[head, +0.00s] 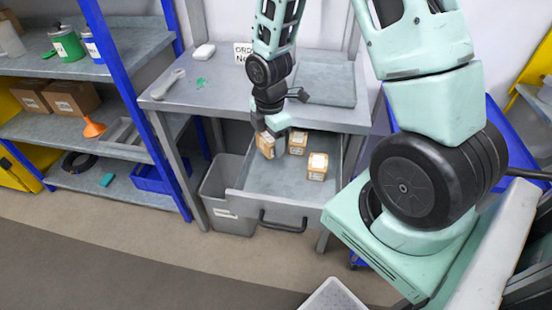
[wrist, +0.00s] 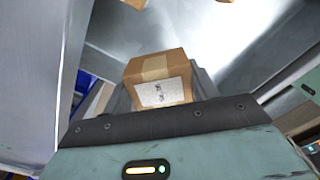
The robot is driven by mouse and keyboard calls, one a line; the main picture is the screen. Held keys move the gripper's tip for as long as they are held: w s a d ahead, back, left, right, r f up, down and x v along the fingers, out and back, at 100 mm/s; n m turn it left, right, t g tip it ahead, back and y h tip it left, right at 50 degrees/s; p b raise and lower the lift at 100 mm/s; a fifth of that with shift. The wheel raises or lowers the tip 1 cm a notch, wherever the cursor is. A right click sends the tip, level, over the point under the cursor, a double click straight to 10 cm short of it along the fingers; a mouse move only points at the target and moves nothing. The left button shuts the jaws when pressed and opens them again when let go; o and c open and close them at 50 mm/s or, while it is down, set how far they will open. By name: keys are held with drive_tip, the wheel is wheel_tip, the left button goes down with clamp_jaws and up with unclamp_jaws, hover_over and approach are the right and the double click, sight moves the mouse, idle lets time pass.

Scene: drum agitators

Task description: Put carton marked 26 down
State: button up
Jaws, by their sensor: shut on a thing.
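My gripper (head: 273,142) is shut on a small brown carton (head: 264,147) and holds it at the left side of the open drawer (head: 270,182). The held carton looks tilted. In the wrist view the carton (wrist: 157,68) stands up beyond my gripper's dark edge, with a white label (wrist: 162,93) facing the camera. The label's marking is too small to read surely. The head view does not show whether the carton touches the drawer floor. Two other cartons sit in the drawer, one at the back (head: 298,145) and one at the right (head: 317,168).
A grey bin (head: 222,190) stands below left. The drawer's front and middle floor are free.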

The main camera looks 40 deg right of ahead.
sight(271, 166)
drive_tip(key=shift+f, duration=3.3)
drive_tip(key=shift+f, duration=0.15)
drive_tip(key=o, duration=1.1)
drive_tip(key=shift+c, duration=0.2)
